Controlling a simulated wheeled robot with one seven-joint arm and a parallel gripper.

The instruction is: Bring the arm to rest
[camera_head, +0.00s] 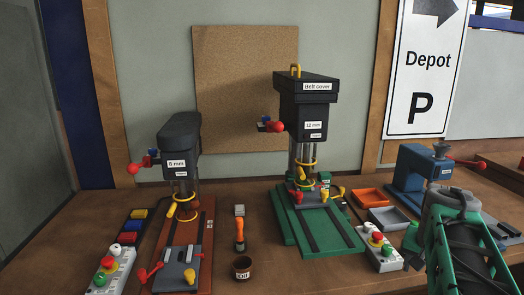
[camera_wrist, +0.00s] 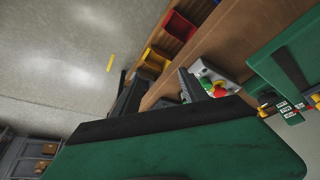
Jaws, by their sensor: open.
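My arm (camera_head: 462,245), with its green shell, rises at the lower right of the head view, in front of the bench's right part. My gripper (camera_wrist: 160,88) shows in the wrist view, its dark fingers apart with nothing seen between them. The fingers appear above the bench edge, near a control box (camera_wrist: 212,82) with red and green buttons. I cannot tell whether they touch anything.
Open floor (camera_wrist: 60,50) lies beyond the bench edge.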

